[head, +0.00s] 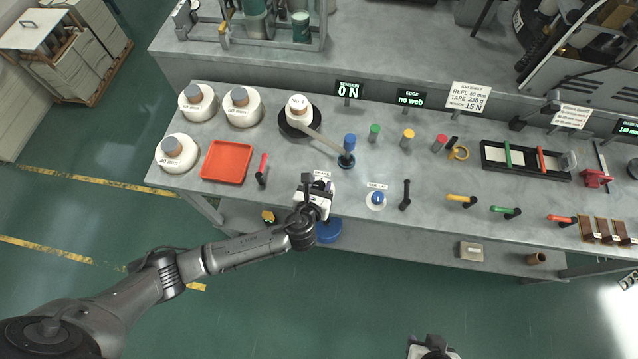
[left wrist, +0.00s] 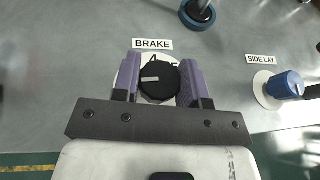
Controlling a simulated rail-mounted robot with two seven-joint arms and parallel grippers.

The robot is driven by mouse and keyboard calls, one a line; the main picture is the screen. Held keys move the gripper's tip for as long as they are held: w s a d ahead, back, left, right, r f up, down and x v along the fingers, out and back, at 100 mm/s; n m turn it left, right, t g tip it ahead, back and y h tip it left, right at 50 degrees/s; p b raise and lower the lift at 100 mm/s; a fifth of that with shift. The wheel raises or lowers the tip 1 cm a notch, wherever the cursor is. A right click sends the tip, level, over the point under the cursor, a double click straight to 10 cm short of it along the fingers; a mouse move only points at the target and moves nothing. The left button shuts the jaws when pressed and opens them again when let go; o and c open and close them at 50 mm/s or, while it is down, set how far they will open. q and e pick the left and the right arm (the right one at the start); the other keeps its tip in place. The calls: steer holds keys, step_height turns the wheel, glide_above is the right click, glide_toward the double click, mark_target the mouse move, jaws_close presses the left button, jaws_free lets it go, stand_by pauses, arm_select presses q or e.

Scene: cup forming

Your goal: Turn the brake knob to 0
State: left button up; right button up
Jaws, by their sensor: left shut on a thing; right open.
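The brake knob (left wrist: 160,88) is black and round with a pale pointer mark towards the left of its top. In the head view my left gripper (head: 316,190) covers the knob at the table's front edge. My right gripper (head: 432,350) is open and empty at the bottom edge, away from the table.
The blue SIDE LAY knob (head: 377,198) stands right of the brake, beside a black lever (head: 405,195). A red-handled lever (head: 262,168) and an orange tray (head: 227,161) are to the left. The tension display (head: 347,90) reads 0 N. A reel with a tape arm stands behind.

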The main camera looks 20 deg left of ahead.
arm_select(q)
steer(key=n+y+p, duration=0.2)
steer(key=n+g+y+p, duration=0.1)
steer(key=shift+d+r+y, duration=0.15)
steer(key=shift+r+y, duration=0.1)
steer(key=shift+y, duration=0.05)
steer(key=shift+n+g+y+p, duration=0.6)
steer(key=shift+n+y+p, duration=0.15)
steer(key=shift+n+y, duration=0.35)
steer(key=n+g+y+p, duration=0.1)
steer(key=n+g+y, duration=0.1)
steer(key=shift+f+n, duration=0.15)
steer(key=shift+n, duration=0.15)
steer(key=n+g+y, duration=0.2)
steer(key=shift+n, duration=0.4)
steer(key=shift+w+f+n+g+y, duration=0.1)
steer(key=shift+n+g+y, duration=0.6)
steer(key=shift+g, duration=0.4)
steer(key=shift+n+g+y+b, duration=0.4)
steer(key=shift+n+g+b, duration=0.6)
steer(key=shift+n+g, duration=1.7)
steer(key=shift+g, duration=0.3)
